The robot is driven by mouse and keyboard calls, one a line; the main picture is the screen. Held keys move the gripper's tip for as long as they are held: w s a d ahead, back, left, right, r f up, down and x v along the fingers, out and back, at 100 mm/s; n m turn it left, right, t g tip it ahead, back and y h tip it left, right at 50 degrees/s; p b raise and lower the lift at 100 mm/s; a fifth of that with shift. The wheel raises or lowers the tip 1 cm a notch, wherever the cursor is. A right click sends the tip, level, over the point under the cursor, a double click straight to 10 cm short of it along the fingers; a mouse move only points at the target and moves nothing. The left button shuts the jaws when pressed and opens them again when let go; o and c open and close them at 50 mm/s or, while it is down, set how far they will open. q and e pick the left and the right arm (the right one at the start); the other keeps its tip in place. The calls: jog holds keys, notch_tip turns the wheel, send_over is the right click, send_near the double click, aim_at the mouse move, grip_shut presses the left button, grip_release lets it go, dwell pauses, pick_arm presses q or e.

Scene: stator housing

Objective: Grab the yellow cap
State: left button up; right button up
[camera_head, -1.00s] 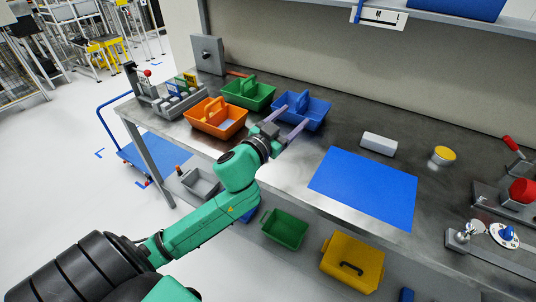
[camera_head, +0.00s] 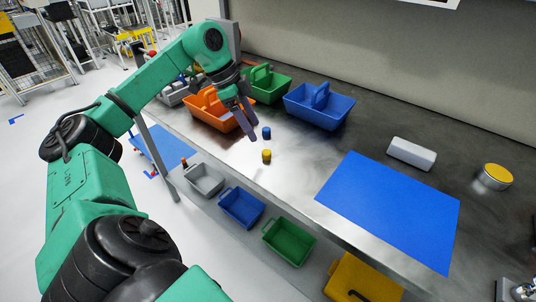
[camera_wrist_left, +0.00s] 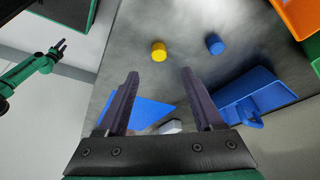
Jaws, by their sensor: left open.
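The yellow cap (camera_head: 266,156) is a small cylinder on the metal bench, in front of the blue bin. A small blue cap (camera_head: 266,133) stands just behind it. My left gripper (camera_head: 250,124) is open and empty, above the bench and close to both caps. In the left wrist view, the yellow cap (camera_wrist_left: 158,51) shows beyond the open fingertips (camera_wrist_left: 159,73), between their lines and apart from them. The blue cap (camera_wrist_left: 214,44) is to its right. My right gripper (camera_wrist_left: 60,46) shows small at the left of the wrist view; its opening is unclear.
An orange bin (camera_head: 210,112), a green bin (camera_head: 268,86) and a blue bin (camera_head: 318,108) stand behind the caps. A blue mat (camera_head: 390,208), a white block (camera_head: 411,153) and a larger yellow-topped cylinder (camera_head: 494,177) are to the right. Bare bench lies around the caps.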

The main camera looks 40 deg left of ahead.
aim_at(266, 151)
pick_arm(q)
jog(key=x, duration=0.9)
jog(key=shift+s+r, duration=0.1)
grip_shut()
